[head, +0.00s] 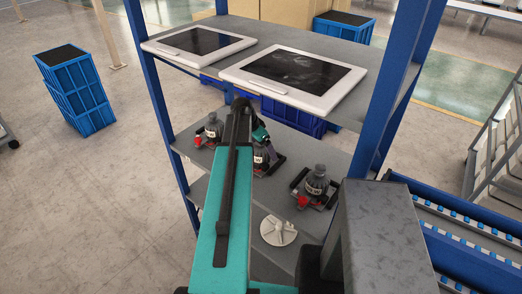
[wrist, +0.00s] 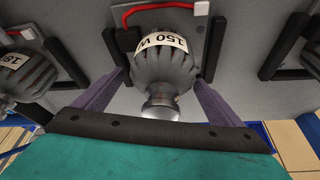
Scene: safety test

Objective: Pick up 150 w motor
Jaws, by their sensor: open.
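A grey ribbed motor (wrist: 165,72) with a white label showing "150" is in the middle of the wrist view, on a dark-edged holder. Its silver round end points towards my wrist. My gripper (wrist: 161,84) is open, with one purple finger on each side of the motor; I cannot tell whether they touch it. In the head view, my gripper (head: 261,136) is over the middle shelf at the middle motor (head: 260,158), partly hidden by my arm. Similar motors stand at the left (head: 213,127) and right (head: 317,181).
The blue-framed rack has two white-framed panels (head: 200,43) on its top shelf (head: 290,37), above my gripper. A white fan-like disc (head: 278,230) lies on the shelf in front. Another motor (wrist: 25,75) is at the left in the wrist view. A roller conveyor (head: 470,240) is at right.

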